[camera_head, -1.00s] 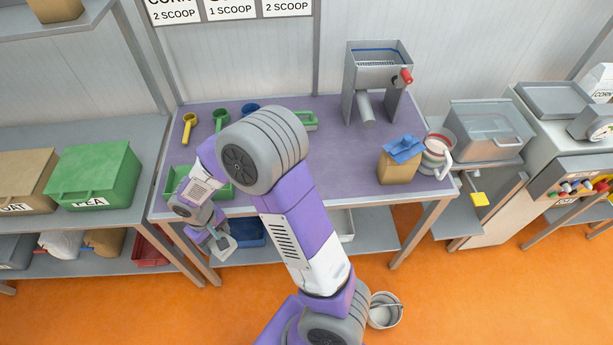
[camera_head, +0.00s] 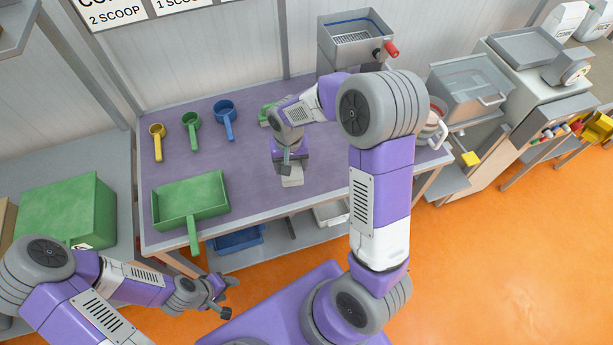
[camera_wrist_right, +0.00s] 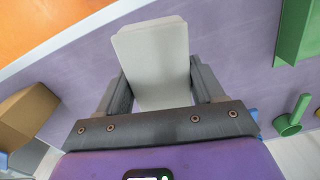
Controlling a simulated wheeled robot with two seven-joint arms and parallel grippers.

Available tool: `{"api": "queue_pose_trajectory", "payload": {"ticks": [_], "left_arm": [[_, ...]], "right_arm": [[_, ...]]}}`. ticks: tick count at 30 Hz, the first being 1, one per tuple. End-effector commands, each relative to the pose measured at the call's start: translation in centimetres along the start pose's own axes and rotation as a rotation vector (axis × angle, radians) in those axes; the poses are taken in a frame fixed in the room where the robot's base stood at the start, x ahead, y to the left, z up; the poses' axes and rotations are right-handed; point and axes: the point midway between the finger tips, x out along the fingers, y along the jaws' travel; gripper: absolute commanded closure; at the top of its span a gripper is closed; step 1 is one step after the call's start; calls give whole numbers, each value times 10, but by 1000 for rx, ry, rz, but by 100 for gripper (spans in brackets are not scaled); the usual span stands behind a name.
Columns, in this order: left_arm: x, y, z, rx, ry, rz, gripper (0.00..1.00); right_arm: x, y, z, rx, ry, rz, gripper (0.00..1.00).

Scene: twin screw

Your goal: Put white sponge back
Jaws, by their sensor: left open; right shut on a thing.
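The white sponge (camera_head: 292,177) is a pale block at the tip of my right gripper (camera_head: 287,163), over the front part of the purple tabletop (camera_head: 250,165). In the right wrist view the sponge (camera_wrist_right: 155,60) sits between the two fingers of my right gripper (camera_wrist_right: 160,85), which is shut on it. I cannot tell whether the sponge touches the table. My left gripper (camera_head: 222,297) is open and empty at the lower left, in front of the table's front edge.
A green dustpan-like tray (camera_head: 190,200) lies left of the sponge. Yellow (camera_head: 157,140), green (camera_head: 191,130) and blue (camera_head: 225,115) scoops lie behind it. A tan box (camera_wrist_right: 28,113) shows in the right wrist view. The tabletop between the tray and my right gripper is clear.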

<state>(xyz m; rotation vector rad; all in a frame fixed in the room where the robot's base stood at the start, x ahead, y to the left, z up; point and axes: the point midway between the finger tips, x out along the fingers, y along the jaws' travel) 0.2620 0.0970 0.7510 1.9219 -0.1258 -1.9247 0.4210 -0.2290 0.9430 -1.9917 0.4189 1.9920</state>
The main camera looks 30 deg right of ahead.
Motion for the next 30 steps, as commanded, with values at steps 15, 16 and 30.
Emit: {"api": "queue_pose_trajectory", "payload": {"ticks": [15,16,30], "left_arm": [[7,-3,0,0,0,0,47],[7,-3,0,0,0,0,47],[12,-5,-1,0,0,0,47]], "right_arm": [[49,28,-17,215,-2,2,66],[51,28,-17,215,-1,2,66],[87,28,-17,213,0,1,66]]}}
